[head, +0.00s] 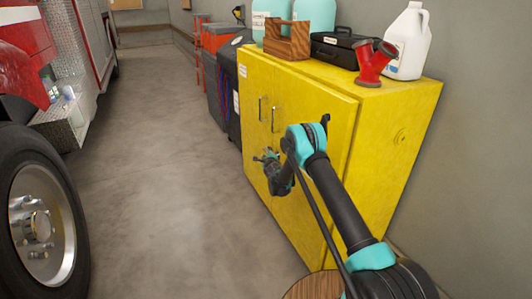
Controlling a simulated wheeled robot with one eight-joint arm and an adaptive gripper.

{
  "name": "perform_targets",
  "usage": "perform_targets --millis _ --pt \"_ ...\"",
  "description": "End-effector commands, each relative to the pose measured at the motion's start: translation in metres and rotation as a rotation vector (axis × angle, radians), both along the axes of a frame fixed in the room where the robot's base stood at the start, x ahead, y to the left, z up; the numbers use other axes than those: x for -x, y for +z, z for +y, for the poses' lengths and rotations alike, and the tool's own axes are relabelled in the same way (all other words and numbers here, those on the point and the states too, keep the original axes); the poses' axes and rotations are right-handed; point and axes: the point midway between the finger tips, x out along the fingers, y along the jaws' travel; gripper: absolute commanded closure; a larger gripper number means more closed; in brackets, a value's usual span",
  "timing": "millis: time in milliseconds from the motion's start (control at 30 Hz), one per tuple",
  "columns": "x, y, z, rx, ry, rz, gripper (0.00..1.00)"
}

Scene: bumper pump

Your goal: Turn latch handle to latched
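A yellow cabinet (400,135) stands against the right wall, and its doors look closed. Two slim upright handles, a left one (260,108) and a right one (274,118), sit on the door fronts. A small dark hooked piece (326,121) shows beside my arm's teal joint; I cannot tell whether it is a latch handle or part of my arm. My gripper (266,158) is in front of the doors, below the two handles. It is small and dark here, so its opening and any contact are unclear. My arm hides part of the right door.
On the cabinet top are a wooden caddy (287,42), a black case (340,47), a red pipe fitting (374,64), a white jug (408,42) and pale blue jugs. A red truck with a large wheel (40,222) stands left. The floor between (170,170) is clear.

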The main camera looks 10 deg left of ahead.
Motion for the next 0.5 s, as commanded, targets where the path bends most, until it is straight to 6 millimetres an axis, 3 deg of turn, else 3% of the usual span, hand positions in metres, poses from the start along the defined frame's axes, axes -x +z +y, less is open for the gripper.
perform_targets --millis 200,500 --pt "-0.025 -0.006 0.006 0.000 0.000 0.000 0.65" --pt "-0.032 -0.007 0.008 0.000 0.000 0.000 0.65"
